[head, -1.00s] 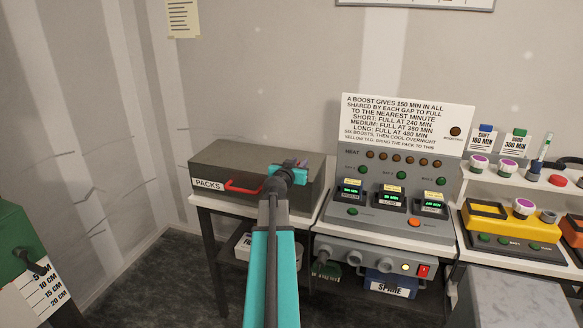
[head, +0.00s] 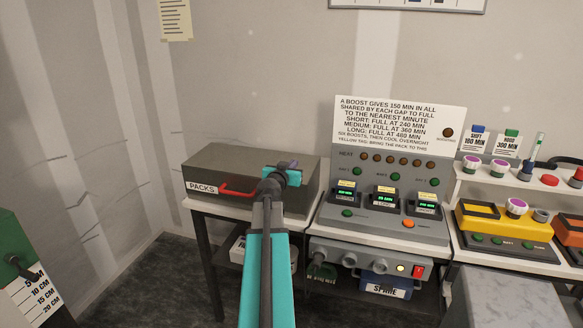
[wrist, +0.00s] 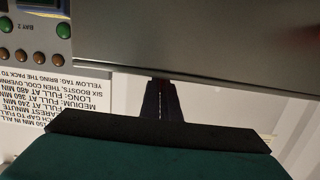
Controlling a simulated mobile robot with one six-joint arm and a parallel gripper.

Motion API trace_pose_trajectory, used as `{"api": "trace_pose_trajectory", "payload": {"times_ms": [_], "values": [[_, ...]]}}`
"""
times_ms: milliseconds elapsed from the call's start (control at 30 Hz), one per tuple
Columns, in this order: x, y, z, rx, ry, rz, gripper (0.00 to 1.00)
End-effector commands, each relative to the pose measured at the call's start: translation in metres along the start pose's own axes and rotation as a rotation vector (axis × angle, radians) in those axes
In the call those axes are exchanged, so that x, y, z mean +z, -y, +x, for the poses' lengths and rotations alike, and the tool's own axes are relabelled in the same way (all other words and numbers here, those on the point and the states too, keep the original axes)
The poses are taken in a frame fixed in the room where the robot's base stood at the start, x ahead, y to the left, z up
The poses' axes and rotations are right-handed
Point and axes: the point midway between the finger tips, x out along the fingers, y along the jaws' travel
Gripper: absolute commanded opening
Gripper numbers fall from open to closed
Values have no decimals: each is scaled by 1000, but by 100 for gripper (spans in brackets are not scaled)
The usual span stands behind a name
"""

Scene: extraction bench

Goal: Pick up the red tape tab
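I cannot make out a red tape tab for certain in either view. My gripper (head: 294,166) is in front of the right part of the grey PACKS box (head: 230,163) in the head view. The arm and the teal wrist hide part of that box. A small dark purple-red patch shows at the gripper's tip, too small to identify. In the wrist view my gripper's dark fingers (wrist: 161,90) lie close together with only a thin line between them. Their tips meet the edge of a large grey surface, and I cannot tell whether they hold anything.
The PACKS box has a red handle (head: 238,190) and stands on a white-topped table. A grey console (head: 350,220) with lit displays and a sign (head: 400,120) is on its right. Yellow and purple-topped items stand farther right. A green box (head: 12,240) is at the left.

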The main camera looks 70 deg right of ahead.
Motion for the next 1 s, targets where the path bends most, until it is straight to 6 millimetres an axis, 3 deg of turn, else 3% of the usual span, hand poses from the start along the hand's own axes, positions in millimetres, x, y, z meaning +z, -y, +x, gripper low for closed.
{"api": "trace_pose_trajectory", "payload": {"times_ms": [367,1000], "values": [[-36,0,-5,0,-3,3,0],[-140,0,-20,-1,-3,3,0]]}}
